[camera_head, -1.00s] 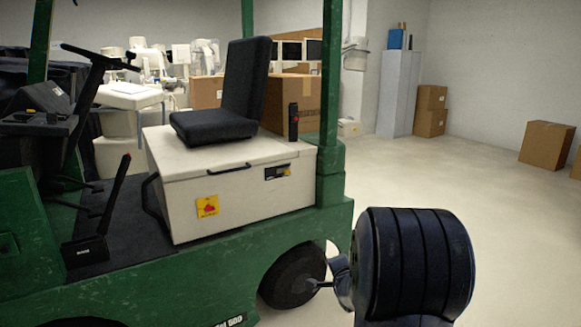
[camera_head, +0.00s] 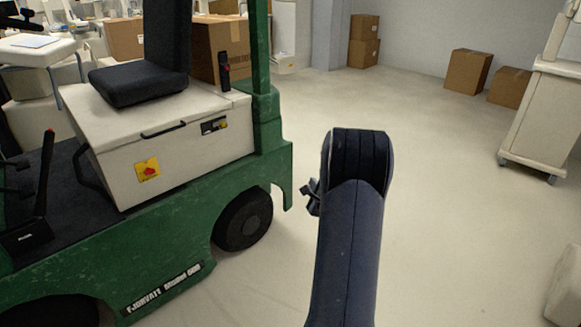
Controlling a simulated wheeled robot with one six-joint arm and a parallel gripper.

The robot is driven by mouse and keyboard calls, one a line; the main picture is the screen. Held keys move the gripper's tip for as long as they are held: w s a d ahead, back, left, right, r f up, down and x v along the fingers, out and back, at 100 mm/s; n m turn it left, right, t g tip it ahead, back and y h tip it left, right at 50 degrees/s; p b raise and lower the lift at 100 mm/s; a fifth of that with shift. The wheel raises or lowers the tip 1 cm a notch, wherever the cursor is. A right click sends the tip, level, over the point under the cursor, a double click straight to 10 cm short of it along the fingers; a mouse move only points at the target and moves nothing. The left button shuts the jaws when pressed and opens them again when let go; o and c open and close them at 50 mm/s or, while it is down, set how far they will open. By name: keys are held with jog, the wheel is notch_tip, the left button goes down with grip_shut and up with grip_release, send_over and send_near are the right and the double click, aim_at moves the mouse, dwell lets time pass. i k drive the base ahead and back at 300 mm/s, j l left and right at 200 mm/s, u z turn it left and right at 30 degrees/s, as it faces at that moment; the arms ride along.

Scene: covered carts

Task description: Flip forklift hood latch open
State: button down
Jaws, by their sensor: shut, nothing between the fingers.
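The green forklift (camera_head: 215,215) stands at the left. Its white hood (camera_head: 190,160) is closed under the black seat (camera_head: 140,85). A black bar-shaped handle (camera_head: 163,130) sits at the hood's upper side edge, and a small black plate (camera_head: 213,126) with a coloured label is right of it. A dark looped handle (camera_head: 88,166) is on the hood's left face. I cannot tell which part is the latch. My gripper (camera_head: 308,198) is shut and empty, mostly hidden behind my arm. It appears right of the forklift's rear wheel, apart from the hood.
The rear wheel (camera_head: 243,218) and green post (camera_head: 262,75) are at the forklift's rear. Cardboard boxes (camera_head: 468,70) stand by the back wall. A white covered cart (camera_head: 545,115) is at the right. The floor between is clear.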

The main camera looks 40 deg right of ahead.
aim_at(223, 122)
jog(key=i+l+u, duration=0.1)
jog(key=i, duration=1.25)
